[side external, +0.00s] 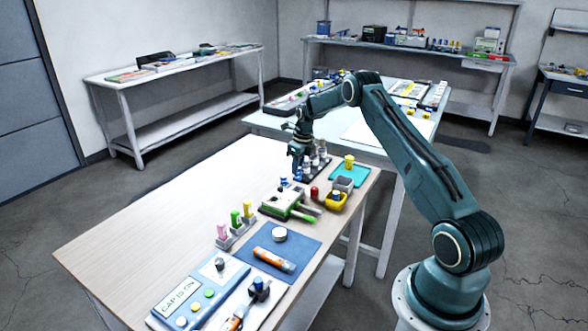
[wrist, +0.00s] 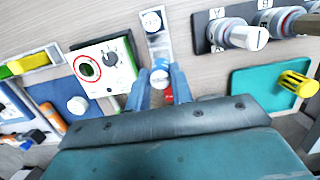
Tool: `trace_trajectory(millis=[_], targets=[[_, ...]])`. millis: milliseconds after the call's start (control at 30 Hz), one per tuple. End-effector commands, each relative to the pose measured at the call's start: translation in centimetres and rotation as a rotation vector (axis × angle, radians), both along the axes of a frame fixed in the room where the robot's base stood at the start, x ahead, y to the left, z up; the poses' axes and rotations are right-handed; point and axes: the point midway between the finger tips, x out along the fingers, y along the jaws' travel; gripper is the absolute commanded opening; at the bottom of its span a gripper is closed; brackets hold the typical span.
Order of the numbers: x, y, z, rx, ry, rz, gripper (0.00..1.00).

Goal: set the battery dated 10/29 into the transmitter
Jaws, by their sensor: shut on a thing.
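My gripper (side external: 297,172) is shut on a small battery-like piece with a pale and blue end (wrist: 160,76); its date cannot be read. The fingers also show in the wrist view (wrist: 160,88), with the piece between their tips. The transmitter seems to be the green and white box (wrist: 103,66) left of my gripper, with a red-ringed round opening and a dark knob; in the side view the box (side external: 288,206) lies below my gripper. A dark rack (wrist: 203,46) with grey cylinders stands at upper right; their dates are not legible.
A pale strip holds a blue-and-white piece (wrist: 152,21) ahead of my gripper. A teal mat (wrist: 250,90) carries a yellow cylinder (wrist: 296,82). The table's left is clear.

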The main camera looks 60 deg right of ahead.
Motion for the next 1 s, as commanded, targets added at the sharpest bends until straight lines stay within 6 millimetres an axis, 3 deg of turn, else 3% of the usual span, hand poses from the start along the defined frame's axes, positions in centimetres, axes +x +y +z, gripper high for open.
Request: trace_trajectory(millis=[367,1000], targets=[[0.5,1.7,0.4,-0.004,0.011,0.186,0.10],[1.6,8.2,2.4,-0.009,0.027,0.962,0.10]])
